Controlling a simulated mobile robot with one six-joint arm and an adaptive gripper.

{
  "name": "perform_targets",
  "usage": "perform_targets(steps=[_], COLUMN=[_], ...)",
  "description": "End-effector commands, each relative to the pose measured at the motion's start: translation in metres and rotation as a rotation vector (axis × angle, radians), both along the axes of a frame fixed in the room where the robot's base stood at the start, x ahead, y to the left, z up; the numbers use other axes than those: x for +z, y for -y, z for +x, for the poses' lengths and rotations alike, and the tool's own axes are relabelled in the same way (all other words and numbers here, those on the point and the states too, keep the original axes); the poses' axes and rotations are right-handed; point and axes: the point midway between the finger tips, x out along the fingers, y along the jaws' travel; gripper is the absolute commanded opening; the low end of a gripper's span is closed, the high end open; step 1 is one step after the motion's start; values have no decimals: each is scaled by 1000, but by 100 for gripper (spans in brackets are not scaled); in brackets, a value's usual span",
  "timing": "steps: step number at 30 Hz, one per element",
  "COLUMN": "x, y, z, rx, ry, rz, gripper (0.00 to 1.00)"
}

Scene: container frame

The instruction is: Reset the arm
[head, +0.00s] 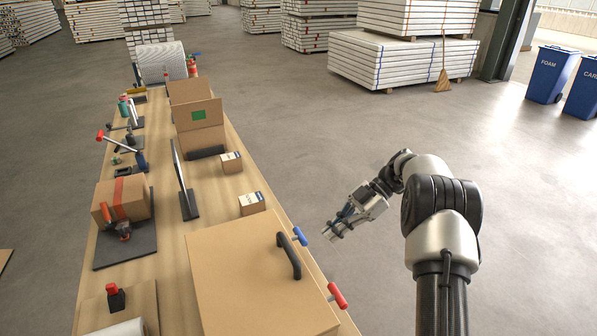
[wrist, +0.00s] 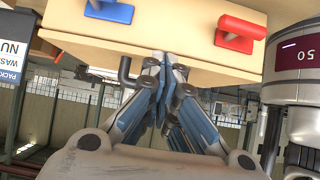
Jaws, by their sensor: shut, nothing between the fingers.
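My gripper (head: 338,231) hangs in the air beside the right edge of the long wooden table, above the grey floor in the head view. Its fingers (wrist: 165,85) are closed together and hold nothing in the wrist view. My arm folds up to the right of the table. The wrist view looks along the fingers toward the table's edge, where a blue handle (wrist: 110,10) and a red handle (wrist: 240,32) show.
The wooden table (head: 170,270) carries a large box with a black handle (head: 250,285), small cartons (head: 252,203), a taped box (head: 123,198) and tools. A blue handle (head: 300,236) and a red handle (head: 337,295) jut from its right edge.

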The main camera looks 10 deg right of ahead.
Motion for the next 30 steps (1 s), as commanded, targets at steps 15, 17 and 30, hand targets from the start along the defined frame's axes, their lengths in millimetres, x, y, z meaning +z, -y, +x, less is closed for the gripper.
perform_targets(steps=[15,17,30], x=[119,133,177], y=[-40,-44,-56], z=[-70,-88,-236], rx=[-428,-519,-1273], ry=[-283,-313,-375], rz=[-457,-517,-702], gripper=[0,0,0])
